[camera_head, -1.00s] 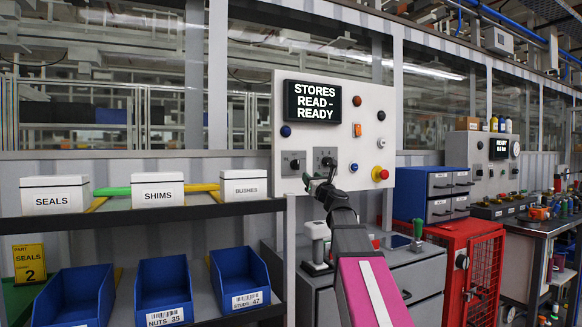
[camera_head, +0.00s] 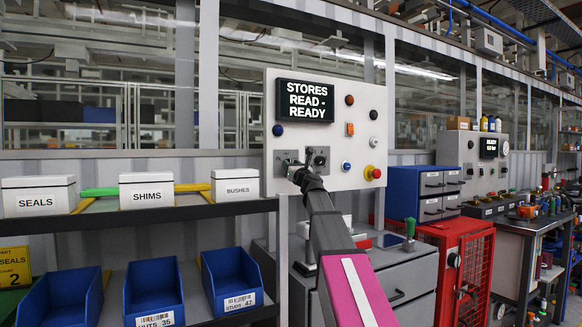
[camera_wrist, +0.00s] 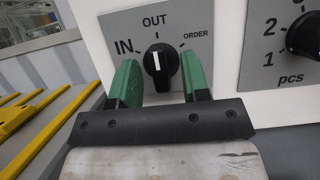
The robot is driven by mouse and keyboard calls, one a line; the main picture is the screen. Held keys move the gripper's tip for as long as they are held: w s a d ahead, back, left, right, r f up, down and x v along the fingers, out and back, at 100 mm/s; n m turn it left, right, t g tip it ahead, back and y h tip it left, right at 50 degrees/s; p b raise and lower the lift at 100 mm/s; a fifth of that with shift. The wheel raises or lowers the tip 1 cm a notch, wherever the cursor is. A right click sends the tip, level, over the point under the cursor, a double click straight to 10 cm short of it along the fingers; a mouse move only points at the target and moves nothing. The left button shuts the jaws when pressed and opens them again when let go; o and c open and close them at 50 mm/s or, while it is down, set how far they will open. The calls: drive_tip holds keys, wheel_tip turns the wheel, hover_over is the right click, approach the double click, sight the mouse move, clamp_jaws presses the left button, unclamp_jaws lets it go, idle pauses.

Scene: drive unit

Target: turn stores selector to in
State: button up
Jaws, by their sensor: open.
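The stores selector (camera_wrist: 160,64) is a black knob with a white pointer line on a grey plate marked IN, OUT and ORDER. Its pointer stands nearly upright, at OUT; IN is to the left. My gripper (camera_wrist: 159,73) is open, with one green finger on each side of the knob. Whether the fingers touch it is unclear. In the head view, my gripper (camera_head: 293,168) is at the lower left of the white control panel (camera_head: 325,145) and largely hides this knob. The screen (camera_head: 305,101) reads STORES READ - READY.
A second black knob (camera_head: 317,160), marked pcs in the wrist view, is close on the right. Several buttons and lamps, including a red button (camera_head: 373,172), are on the panel. A shelf with white boxes (camera_head: 235,187) and blue bins (camera_head: 235,283) stands at the left.

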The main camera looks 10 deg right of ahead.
drive_tip(key=shift+w, duration=0.1)
clamp_jaws()
drive_tip(key=shift+n, duration=0.4)
drive_tip(key=n+g+y, duration=0.1)
drive_tip(key=n, duration=0.4)
drive_tip(key=n+g+y, duration=0.2)
drive_tip(key=n, duration=0.3)
drive_tip(key=n+g+y, duration=0.2)
drive_tip(key=n, duration=0.3)
drive_tip(key=shift+r, duration=0.1)
drive_tip(key=shift+n, duration=0.4)
unclamp_jaws()
